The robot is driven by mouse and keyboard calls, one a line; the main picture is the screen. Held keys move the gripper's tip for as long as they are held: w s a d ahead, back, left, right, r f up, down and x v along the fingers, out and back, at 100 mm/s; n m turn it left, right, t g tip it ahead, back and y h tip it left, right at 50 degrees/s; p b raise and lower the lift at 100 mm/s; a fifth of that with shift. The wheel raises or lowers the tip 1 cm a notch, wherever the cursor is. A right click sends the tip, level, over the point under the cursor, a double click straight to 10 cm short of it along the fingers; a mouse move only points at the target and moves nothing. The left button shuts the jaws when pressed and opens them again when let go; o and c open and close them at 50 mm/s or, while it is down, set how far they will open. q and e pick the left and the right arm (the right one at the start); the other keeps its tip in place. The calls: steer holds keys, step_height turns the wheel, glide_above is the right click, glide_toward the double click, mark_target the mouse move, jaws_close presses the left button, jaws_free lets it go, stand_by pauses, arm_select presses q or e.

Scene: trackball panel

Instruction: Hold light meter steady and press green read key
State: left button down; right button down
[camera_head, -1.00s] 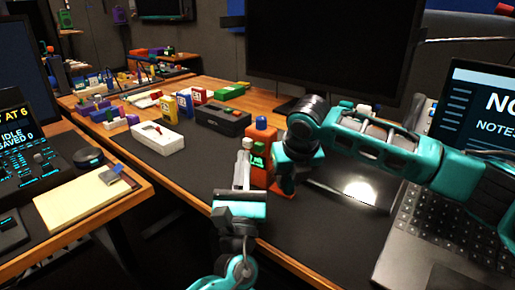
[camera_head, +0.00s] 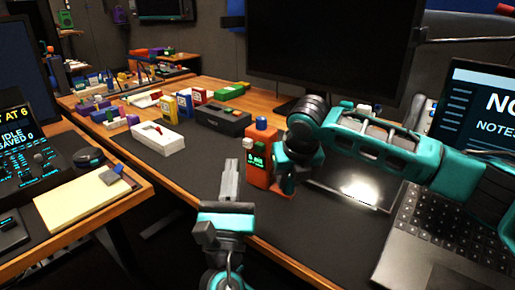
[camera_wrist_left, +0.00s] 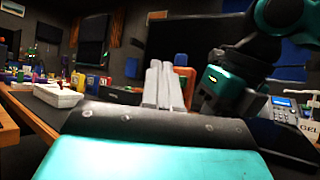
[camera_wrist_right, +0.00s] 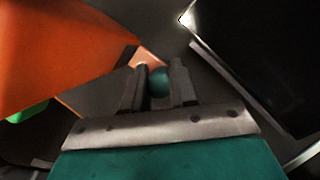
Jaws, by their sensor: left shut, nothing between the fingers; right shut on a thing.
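The light meter (camera_head: 260,172) is an orange upright block with a blue top and a dark window with green figures, standing on the dark mat. My right gripper (camera_head: 287,185) is shut on it at its right side; in the right wrist view its fingers (camera_wrist_right: 158,85) close around a small part beside the orange body (camera_wrist_right: 50,50). A green part (camera_wrist_right: 30,112) shows at that body's lower edge; I cannot tell whether it is the read key. My left gripper (camera_head: 230,165) is shut and empty, left of the meter and apart from it. Its fingers (camera_wrist_left: 163,75) partly hide an orange-red shape in the left wrist view.
A white box (camera_head: 158,137), a dark case (camera_head: 222,119) and several coloured boxes stand further back left. A monitor (camera_head: 330,45) is behind the meter. A laptop (camera_head: 450,225) is at the right.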

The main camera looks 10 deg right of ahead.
arm_select(q)
steer(key=s+a+f, duration=0.1)
steer(key=s, duration=0.5)
steer(key=shift+s+f, duration=0.2)
steer(key=shift+f, duration=0.15)
